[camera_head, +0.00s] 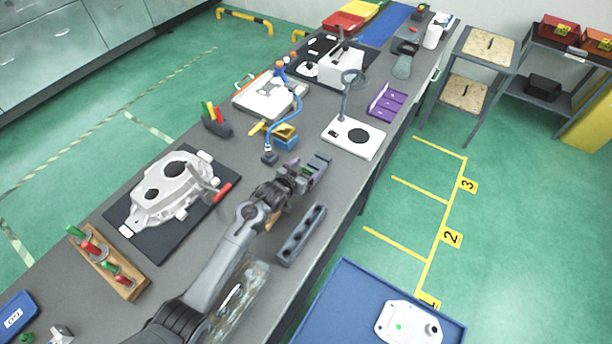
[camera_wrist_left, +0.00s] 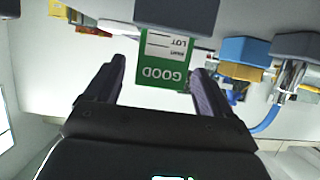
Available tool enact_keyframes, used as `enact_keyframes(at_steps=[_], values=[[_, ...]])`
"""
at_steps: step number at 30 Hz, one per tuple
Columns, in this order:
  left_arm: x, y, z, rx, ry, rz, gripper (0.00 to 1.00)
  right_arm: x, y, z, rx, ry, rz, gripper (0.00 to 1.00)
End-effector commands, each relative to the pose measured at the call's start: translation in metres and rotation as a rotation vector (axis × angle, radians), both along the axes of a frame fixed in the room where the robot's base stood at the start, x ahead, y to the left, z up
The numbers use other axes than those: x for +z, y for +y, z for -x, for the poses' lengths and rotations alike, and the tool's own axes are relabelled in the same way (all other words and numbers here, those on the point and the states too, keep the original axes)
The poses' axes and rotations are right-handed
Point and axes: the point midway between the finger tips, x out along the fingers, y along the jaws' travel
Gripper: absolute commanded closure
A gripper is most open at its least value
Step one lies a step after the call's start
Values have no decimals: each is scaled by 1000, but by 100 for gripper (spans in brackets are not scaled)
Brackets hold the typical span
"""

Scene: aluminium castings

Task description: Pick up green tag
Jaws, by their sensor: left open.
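The green tag (camera_wrist_left: 163,72), marked GOOD with a white panel, shows upside down in the left wrist view. It reaches out from a dark grey block (camera_wrist_left: 177,14). In the head view only a small green patch of the tag (camera_head: 308,169) shows, at the gripper. My left gripper (camera_wrist_left: 158,80) is open, with one finger on each side of the tag in the picture. I cannot tell whether the fingers touch it. In the head view my left gripper (camera_head: 303,171) is over the middle of the bench. My right gripper is not in view.
A blue and yellow part (camera_head: 285,135) with a blue hose stands just behind the gripper. A white stand (camera_head: 353,140) is behind right. A grey slotted bar (camera_head: 301,236) lies in front. A large casting (camera_head: 168,188) rests on a dark mat at left.

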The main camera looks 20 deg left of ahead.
Motion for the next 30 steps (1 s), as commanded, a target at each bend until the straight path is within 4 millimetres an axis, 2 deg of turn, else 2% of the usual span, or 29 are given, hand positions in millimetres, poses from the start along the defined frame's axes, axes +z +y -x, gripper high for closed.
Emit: enact_keyframes(at_steps=[6, 17, 30], values=[[0, 0, 0, 0, -1, 0, 17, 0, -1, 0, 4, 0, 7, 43], [0, 0, 0, 0, 0, 0, 72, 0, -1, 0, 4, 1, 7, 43], [4, 0, 0, 0, -1, 0, 72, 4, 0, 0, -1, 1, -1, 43]])
